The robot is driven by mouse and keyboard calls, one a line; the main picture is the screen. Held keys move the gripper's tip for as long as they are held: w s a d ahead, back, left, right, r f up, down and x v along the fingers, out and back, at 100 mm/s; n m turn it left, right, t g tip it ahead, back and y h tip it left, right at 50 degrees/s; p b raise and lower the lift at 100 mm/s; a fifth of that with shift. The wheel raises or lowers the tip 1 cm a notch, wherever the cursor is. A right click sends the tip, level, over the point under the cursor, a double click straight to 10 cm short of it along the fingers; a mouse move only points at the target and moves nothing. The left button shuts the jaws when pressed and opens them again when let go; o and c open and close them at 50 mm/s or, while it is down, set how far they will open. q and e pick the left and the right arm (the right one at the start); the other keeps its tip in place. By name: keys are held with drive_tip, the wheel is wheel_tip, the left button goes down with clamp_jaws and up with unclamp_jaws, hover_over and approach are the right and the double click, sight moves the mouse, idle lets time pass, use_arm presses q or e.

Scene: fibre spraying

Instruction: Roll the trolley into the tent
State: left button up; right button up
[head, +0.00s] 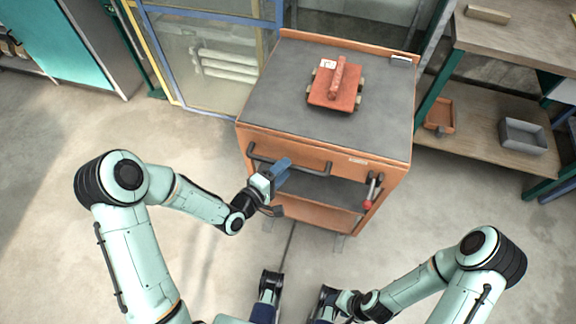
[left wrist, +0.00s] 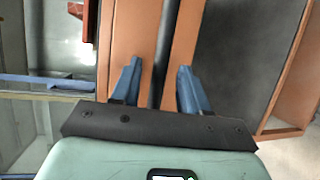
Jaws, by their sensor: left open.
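The orange trolley (head: 262,110) with a grey top stands in front of me. A dark bar handle (head: 315,173) runs along its front; it also shows in the left wrist view as a dark handle (left wrist: 167,45). A blue-framed enclosure with clear panels (head: 225,65), apparently the tent, stands behind the trolley.
A red part (head: 322,95) lies on the trolley top. A red-tipped tool (head: 371,190) hangs at its front right. A wooden shelf bench (head: 480,108) with trays stands at the right. A teal cabinet (head: 78,38) stands far left. The floor at left (head: 50,190) is clear.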

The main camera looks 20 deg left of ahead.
use_arm(q)
drive_tip(key=shift+x, duration=1.4)
clamp_jaws()
drive_tip(key=shift+w, duration=0.15)
